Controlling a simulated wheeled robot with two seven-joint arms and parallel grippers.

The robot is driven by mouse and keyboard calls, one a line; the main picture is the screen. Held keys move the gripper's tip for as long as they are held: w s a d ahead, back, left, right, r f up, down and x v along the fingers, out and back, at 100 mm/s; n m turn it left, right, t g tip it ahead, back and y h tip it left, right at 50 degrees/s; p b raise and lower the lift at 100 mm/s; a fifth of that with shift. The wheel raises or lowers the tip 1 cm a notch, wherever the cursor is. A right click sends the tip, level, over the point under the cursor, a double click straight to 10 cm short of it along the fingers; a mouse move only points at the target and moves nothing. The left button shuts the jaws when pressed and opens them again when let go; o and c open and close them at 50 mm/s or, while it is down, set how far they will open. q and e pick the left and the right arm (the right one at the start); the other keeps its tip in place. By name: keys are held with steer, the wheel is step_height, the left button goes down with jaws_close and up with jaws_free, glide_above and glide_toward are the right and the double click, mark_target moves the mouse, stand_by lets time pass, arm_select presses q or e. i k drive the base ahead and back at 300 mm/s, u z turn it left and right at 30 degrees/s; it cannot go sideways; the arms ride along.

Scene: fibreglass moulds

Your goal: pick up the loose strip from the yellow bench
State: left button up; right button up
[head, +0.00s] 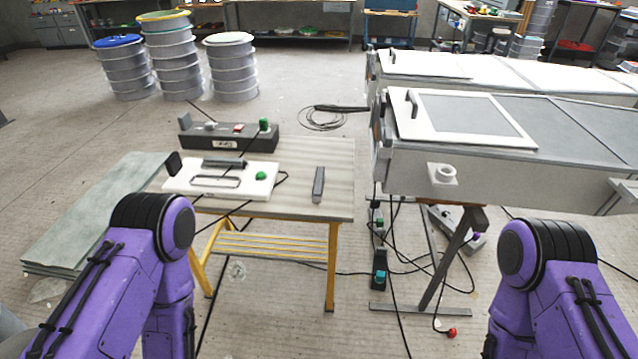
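The yellow bench (335,206) has a pale top and yellow legs and stands left of centre in the head view. A short dark grey strip (318,185) lies loose on the right part of its top, with clear bench around it. My two purple arms come in from the lower left and lower right. Neither gripper shows in the view. The strip is not covered by either arm.
A white board with a handle and green knob (261,176) and a dark control box (230,135) sit on the bench. A large grey mould (440,165) stands to the right. Cables cross the floor between them. Greenish sheets (90,220) lie at left.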

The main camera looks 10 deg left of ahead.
mark_target(318, 189)
steer(key=u, duration=1.8)
steer(key=i, duration=1.5)
steer(key=z, duration=1.8)
